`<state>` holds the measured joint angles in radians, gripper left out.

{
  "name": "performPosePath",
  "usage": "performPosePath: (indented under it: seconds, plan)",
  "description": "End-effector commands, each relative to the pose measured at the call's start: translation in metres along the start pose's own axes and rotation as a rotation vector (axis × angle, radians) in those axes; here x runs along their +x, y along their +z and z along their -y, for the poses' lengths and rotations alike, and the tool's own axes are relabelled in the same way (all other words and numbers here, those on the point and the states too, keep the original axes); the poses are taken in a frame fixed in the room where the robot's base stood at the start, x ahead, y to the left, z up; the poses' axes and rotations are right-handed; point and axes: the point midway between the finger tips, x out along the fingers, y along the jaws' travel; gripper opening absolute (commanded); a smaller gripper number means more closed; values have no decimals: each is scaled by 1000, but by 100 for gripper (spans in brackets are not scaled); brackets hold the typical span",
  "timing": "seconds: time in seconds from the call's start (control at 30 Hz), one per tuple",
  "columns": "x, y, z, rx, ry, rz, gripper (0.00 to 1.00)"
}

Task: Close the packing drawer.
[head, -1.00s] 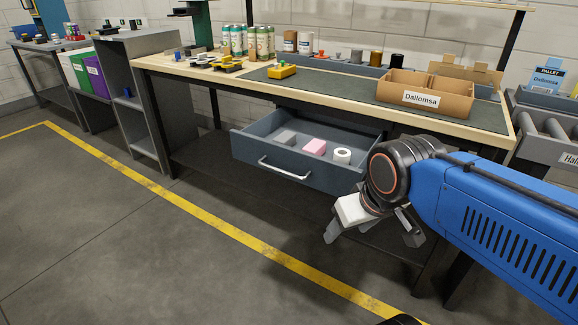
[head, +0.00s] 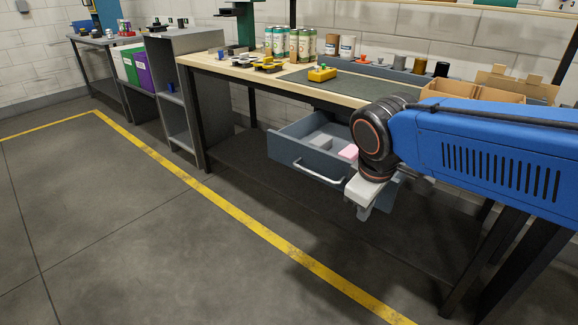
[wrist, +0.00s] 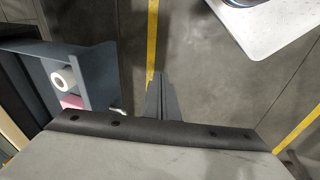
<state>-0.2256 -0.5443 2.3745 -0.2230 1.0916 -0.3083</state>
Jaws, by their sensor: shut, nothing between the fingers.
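The packing drawer (head: 287,159) is blue-grey and stands pulled out under the workbench, with a pale bar handle (head: 318,172) on its front. A grey block (head: 320,143) and a pink block (head: 348,152) lie inside it. A white roll (wrist: 63,80) shows inside it in the wrist view; my arm hides it in the head view. My gripper (head: 362,208) is shut and empty, pointing down, and overlaps the drawer's right part in the head view. In the wrist view, my fingers (wrist: 162,98) are to the right of the drawer (wrist: 98,72), apart from its front.
The workbench (head: 235,76) carries cans (head: 292,44), a yellow tool (head: 322,73) and a cardboard box (head: 450,88) partly behind my arm. A grey shelf unit (head: 184,92) stands to its left. The floor (head: 130,225) in front is clear, with a yellow line.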

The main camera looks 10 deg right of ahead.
Motion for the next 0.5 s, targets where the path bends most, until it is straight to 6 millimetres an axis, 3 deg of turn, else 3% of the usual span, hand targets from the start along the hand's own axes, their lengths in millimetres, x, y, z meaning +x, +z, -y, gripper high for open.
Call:
performPosePath:
  seconds: [0.27, 0.5]
  plan:
    - [-5, -72, -10, -476, 72, 138, 0]
    - [-9, -142, -2, -874, 145, 262, 0]
